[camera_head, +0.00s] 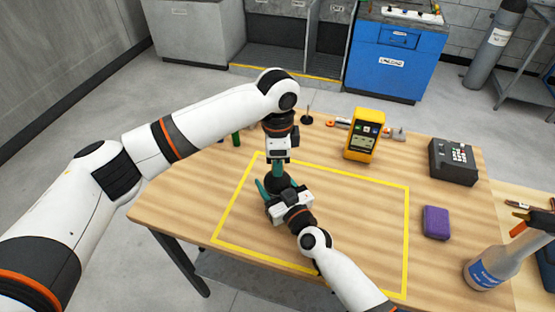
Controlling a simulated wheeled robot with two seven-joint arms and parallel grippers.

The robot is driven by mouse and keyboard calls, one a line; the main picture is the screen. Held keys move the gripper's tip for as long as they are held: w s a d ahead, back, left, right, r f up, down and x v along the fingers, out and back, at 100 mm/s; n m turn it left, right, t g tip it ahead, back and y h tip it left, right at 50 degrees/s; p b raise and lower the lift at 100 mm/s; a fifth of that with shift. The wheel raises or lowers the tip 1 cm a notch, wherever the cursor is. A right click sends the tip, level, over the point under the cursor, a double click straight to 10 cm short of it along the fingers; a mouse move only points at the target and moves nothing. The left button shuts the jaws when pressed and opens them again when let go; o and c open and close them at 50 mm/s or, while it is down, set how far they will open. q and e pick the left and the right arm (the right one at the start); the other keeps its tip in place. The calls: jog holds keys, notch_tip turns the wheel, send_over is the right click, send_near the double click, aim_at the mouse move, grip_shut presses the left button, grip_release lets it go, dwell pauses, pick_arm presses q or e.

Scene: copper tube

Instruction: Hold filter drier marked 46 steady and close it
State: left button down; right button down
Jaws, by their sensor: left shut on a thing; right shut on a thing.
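A dark, rounded object (280,181), which seems to be the filter drier, stands on the wooden table inside the yellow outline. Its number cannot be read, and my grippers hide much of it. My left gripper (278,171) points straight down from above and is shut on its top part. My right gripper (277,187) reaches in low from the front and is shut around its lower body, with a teal finger showing on the left side. The exact contact points are too small to see.
A yellow handheld meter (364,134), a black keypad box (453,161), a purple block (436,222) and a spray bottle (496,264) stand to the right. Tools (365,130) lie along the back edge. The right half of the yellow outline (407,230) is clear.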

pick_arm(q)
jog(key=c, duration=1.1)
grip_release()
jog(key=shift+c, duration=0.2)
jog(key=shift+r, duration=0.15)
notch_tip(320, 180, up, 4)
jog(key=shift+r, duration=0.1)
jog(key=shift+r+n, duration=0.1)
jog(key=shift+n, duration=0.2)
jog(key=shift+c, duration=0.2)
jog(key=r+n, duration=0.1)
jog(key=n, duration=0.2)
jog(key=shift+r+n, duration=0.2)
jog(key=shift+n, duration=0.1)
jog(key=n, duration=0.2)
jog(key=r+n, duration=0.2)
jog(key=n, duration=0.1)
jog(key=shift+n, duration=0.3)
